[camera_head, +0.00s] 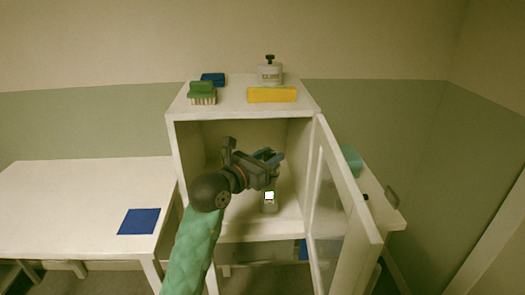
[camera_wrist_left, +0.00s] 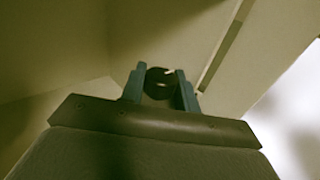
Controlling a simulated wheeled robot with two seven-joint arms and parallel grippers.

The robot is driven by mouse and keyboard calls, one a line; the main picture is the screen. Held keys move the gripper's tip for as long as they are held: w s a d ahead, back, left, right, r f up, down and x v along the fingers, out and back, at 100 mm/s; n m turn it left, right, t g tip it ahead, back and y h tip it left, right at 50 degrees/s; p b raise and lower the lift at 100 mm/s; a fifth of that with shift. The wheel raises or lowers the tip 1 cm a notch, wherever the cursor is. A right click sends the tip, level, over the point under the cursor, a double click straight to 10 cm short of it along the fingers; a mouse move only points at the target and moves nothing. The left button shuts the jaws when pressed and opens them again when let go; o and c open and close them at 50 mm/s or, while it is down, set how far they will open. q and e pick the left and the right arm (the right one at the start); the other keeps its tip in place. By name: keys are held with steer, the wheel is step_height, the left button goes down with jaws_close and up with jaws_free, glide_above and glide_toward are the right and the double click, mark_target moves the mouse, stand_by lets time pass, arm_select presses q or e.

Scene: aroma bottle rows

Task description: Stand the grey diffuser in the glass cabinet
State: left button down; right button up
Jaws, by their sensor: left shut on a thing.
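The glass cabinet (camera_head: 183,160) is white, with its glazed door (camera_head: 329,194) swung open to the right. My left gripper (camera_head: 272,158) is inside the cabinet opening. A small grey bottle with a white label, the grey diffuser (camera_head: 268,205), is upright just below it, low in the compartment. In the left wrist view, the fingers (camera_wrist_left: 160,88) are shut on a dark round part (camera_wrist_left: 158,78), seemingly the diffuser's top. The gripper hides the upper part of the diffuser. I cannot tell whether its base touches the cabinet floor. My right gripper is not in view.
On the cabinet top are a grey bottle with black stopper (camera_head: 270,72), a yellow block (camera_head: 272,95), a green brush (camera_head: 202,93) and a blue item (camera_head: 213,79). A white table (camera_head: 75,195) with a blue mat (camera_head: 139,221) stands left. A teal item (camera_head: 351,161) is behind the door.

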arm_select(q)
steer(key=w+f+p, duration=0.2)
steer(key=w+f, duration=0.1)
steer(key=w, duration=1)
steer(key=shift+w+f, duration=0.2)
steer(key=shift+f, duration=0.05)
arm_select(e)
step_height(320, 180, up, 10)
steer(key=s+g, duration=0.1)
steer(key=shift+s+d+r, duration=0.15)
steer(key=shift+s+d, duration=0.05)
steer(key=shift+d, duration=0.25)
arm_select(q)
steer(key=shift+f, duration=0.15)
steer(key=c, duration=1)
jaws_free()
steer(key=shift+c, duration=0.2)
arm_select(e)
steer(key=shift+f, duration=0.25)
